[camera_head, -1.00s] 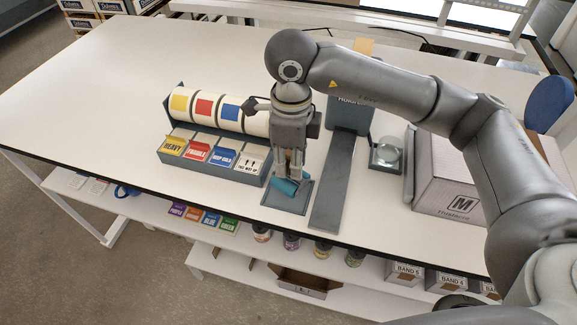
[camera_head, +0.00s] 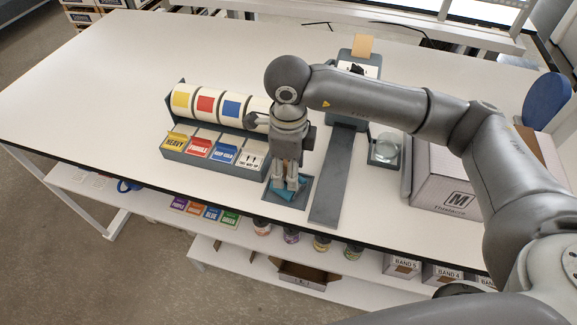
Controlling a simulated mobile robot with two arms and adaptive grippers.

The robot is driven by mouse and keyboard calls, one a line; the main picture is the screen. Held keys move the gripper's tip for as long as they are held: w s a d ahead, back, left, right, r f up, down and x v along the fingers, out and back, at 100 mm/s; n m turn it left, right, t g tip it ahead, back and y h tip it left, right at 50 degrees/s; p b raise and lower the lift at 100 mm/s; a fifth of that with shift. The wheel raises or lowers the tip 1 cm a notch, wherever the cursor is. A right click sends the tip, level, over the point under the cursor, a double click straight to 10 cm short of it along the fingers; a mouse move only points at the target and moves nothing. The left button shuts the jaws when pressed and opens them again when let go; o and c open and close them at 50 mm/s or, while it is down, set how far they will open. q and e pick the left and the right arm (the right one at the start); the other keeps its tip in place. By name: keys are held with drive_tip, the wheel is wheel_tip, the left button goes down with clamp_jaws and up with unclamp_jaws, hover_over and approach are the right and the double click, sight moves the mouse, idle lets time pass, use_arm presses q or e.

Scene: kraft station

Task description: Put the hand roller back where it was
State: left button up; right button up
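The hand roller is a small teal-blue piece (camera_head: 285,194) low in a shallow dark grey tray (camera_head: 301,202) near the front edge of the table. My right gripper (camera_head: 287,184) points straight down over this tray. Its fingers are spread apart around the roller and hide much of it, including most of its handle. Whether the fingers still touch it is hard to tell. My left gripper is not in view.
Left of the tray stands a label dispenser (camera_head: 212,155) with several coloured rolls. A long dark grey strip (camera_head: 333,180) lies close on the right. The table's left side is clear.

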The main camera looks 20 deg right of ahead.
drive_tip(key=shift+r, duration=0.35)
wheel_tip(320, 180, up, 11)
drive_tip(key=b, duration=0.3)
drive_tip(key=shift+a+f, duration=0.1)
drive_tip(key=shift+f, duration=0.05)
drive_tip(key=shift+r, duration=0.5)
